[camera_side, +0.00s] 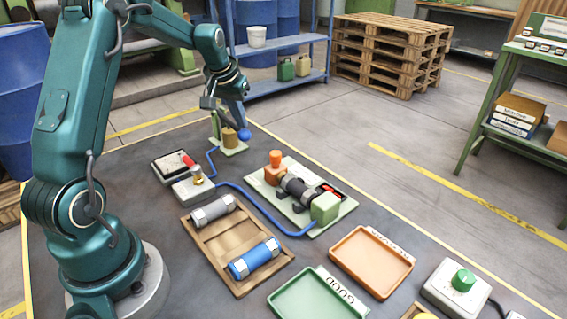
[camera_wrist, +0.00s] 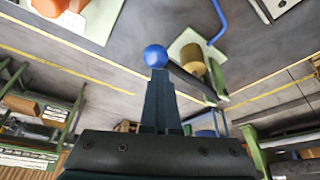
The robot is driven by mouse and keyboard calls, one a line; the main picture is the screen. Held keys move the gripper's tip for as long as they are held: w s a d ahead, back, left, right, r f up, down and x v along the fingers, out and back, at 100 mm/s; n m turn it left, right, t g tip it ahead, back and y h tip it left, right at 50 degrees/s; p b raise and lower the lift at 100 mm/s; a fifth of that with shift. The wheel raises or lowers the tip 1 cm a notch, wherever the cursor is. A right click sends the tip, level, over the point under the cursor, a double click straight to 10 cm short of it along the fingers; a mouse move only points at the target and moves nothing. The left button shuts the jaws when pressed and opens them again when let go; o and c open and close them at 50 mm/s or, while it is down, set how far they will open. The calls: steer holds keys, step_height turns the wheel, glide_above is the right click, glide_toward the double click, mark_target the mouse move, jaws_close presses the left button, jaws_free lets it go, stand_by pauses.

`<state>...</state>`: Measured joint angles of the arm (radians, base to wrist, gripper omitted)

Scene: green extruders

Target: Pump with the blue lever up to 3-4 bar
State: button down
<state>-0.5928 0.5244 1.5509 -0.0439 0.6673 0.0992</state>
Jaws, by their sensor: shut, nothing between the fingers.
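The blue ball (camera_side: 244,134) of the pump lever sits at the end of a dark bar beside the pump's brass cylinder (camera_side: 230,138). In the wrist view the blue ball (camera_wrist: 155,56) is right at my fingertips, with the bar running right to a green bracket. My gripper (camera_side: 238,122) points down at the ball from above. In the wrist view my gripper (camera_wrist: 159,74) has its fingers together with nothing between them. Whether the tips touch the ball, I cannot tell. A blue hose runs from the pump to a grey block (camera_side: 194,190); no pressure reading is legible.
A green-grey plate (camera_side: 325,222) with a clamped cylinder stands right of the hose. A wooden tray (camera_side: 216,247) holds two cylinders. An orange tray (camera_side: 371,261), a green tray (camera_side: 305,300) and a green button box (camera_side: 462,285) lie in front.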

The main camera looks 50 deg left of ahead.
steer(key=shift+r, duration=2.5)
stand_by(0.3)
stand_by(1.5)
steer(key=shift+r, duration=2.55)
